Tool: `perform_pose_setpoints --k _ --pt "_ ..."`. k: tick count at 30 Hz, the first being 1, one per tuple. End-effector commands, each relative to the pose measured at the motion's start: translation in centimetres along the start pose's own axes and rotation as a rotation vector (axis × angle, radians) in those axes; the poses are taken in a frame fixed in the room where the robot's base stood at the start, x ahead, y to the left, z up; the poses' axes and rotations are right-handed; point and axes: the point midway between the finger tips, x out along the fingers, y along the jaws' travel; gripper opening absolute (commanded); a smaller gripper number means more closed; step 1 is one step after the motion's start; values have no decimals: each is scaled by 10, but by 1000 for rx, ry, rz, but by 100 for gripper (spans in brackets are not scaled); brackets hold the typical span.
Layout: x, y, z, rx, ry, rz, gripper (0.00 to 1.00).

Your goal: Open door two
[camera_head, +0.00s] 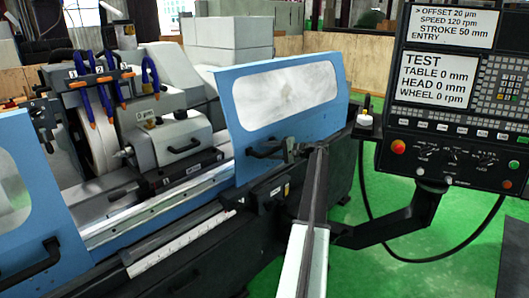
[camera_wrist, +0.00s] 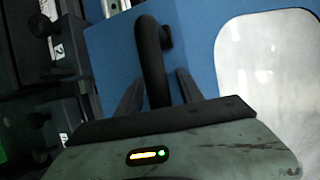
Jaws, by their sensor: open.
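A blue sliding door (camera_head: 240,112) with a pale window stands on the right of the grinder. Its black bar handle (camera_head: 267,151) is at its lower left. A second blue door (camera_head: 58,200) with a black handle (camera_head: 35,262) is at the left edge, partly cut off. No door number is readable. My gripper (camera_head: 292,151) is beside the right door's handle. In the wrist view the gripper (camera_wrist: 160,76) is open, and the black handle (camera_wrist: 149,55) stands between its two fingers. I cannot tell whether the fingers touch it.
A control panel (camera_head: 460,100) on a black arm stands at right, near my arm. Green floor (camera_head: 400,230) lies below it.

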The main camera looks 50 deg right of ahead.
Motion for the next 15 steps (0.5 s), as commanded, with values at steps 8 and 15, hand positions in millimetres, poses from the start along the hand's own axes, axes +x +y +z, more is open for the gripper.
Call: perform_pose_setpoints --k 8,15 --pt "-50 -3 -1 0 2 -2 45" --pt "-70 -1 0 -1 -1 -2 45"
